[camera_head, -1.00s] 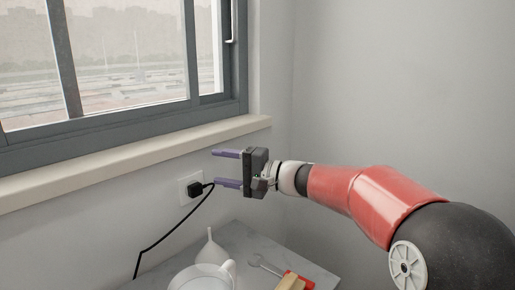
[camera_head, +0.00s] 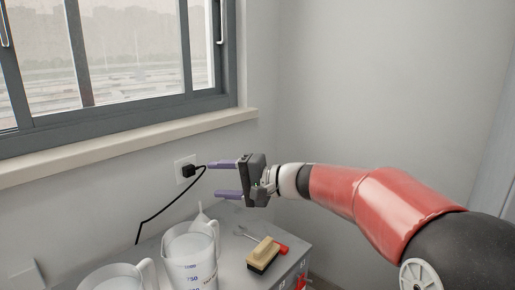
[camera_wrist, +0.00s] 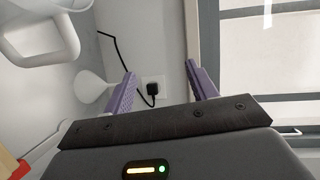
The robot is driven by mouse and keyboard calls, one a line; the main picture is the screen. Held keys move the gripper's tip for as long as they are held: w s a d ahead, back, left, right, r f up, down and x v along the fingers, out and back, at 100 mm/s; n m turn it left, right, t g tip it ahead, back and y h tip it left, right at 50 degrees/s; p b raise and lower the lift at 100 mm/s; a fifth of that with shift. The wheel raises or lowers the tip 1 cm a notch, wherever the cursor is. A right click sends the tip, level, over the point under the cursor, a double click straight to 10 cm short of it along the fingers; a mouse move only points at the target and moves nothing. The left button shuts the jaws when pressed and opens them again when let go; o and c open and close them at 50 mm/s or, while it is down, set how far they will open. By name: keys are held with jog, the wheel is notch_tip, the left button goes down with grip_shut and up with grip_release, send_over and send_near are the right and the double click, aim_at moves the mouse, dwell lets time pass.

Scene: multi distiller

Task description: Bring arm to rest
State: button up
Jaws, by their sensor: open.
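My gripper (camera_head: 226,179) is open, with two purple fingers spread apart and pointing left toward the wall. Nothing is between the fingers in the head view. It is above the grey counter and below the window sill. In the wrist view my gripper (camera_wrist: 160,85) has its fingers apart on either side of a stretch of wall, close in the picture to a black plug (camera_wrist: 153,88) in a wall socket. The red and black arm behind it is mine and stretches in from the right.
The grey counter (camera_head: 233,272) holds clear measuring jugs (camera_head: 190,262), a white funnel (camera_head: 201,217), a spoon (camera_head: 245,233) and a wooden brush (camera_head: 263,256). The plug (camera_head: 188,171) has a black cable. A window (camera_head: 140,50) and sill (camera_head: 130,148) are behind. Bare wall lies right.

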jog(key=s+d+f+n+h+b, duration=0.1)
jog(key=s+d+f+h, duration=0.6)
jog(key=s+d, duration=0.4)
jog(key=s+d+f+n+h+b, duration=0.1)
jog(key=s+d+f+h, duration=0.7)
jog(key=s, duration=0.8)
jog(key=d+f+n, duration=0.1)
jog(key=d+f, duration=0.1)
jog(key=d, duration=0.2)
jog(key=shift+s+d+f+t+h+b, duration=0.15)
jog(key=shift+f+t+h+b, duration=0.15)
jog(key=shift+b, duration=0.1)
jog(key=shift+r, duration=0.1)
